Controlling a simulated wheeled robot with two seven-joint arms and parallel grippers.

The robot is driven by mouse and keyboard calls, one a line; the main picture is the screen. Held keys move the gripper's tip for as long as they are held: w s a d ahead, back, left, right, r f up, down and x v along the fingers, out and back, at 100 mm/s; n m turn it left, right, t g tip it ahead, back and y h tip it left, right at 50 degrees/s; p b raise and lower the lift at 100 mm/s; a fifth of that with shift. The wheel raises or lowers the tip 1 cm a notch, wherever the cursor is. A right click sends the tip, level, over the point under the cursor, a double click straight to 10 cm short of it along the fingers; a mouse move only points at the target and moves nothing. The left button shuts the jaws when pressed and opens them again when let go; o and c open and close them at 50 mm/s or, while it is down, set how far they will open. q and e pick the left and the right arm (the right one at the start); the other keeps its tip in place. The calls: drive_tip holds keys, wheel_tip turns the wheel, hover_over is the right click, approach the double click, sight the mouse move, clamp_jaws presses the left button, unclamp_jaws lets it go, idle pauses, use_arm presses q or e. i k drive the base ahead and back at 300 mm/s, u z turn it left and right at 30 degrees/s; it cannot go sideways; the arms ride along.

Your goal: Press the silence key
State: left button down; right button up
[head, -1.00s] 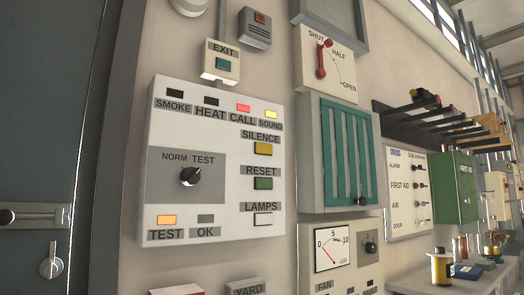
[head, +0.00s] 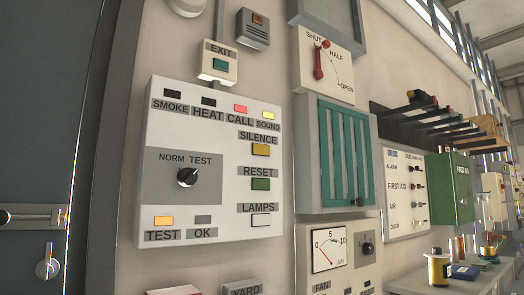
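The panel hangs on the wall left of the middle. Its CALL lamp (head: 240,109) is lit red, and its SOUND lamp (head: 268,114) and TEST lamp (head: 163,221) are lit yellow. The SMOKE and HEAT lamps are dark. The black knob (head: 187,177) sits between NORM and TEST, its pointer toward TEST. A green RESET key (head: 261,184) and a white LAMPS key (head: 261,220) are below the silence key. Neither gripper is in view.
An EXIT button box (head: 218,65) is above the panel. A teal slatted vent (head: 336,155) and a gauge box (head: 330,250) are to the right. Dark rods (head: 425,120) stick out from the wall farther right, above a shelf (head: 440,280). A grey door (head: 40,120) is at the left.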

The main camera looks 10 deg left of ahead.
sight(257, 148)
drive_tip(key=z, duration=1.6)
drive_tip(key=i, duration=1.45)
drive_tip(key=u, duration=2.6)
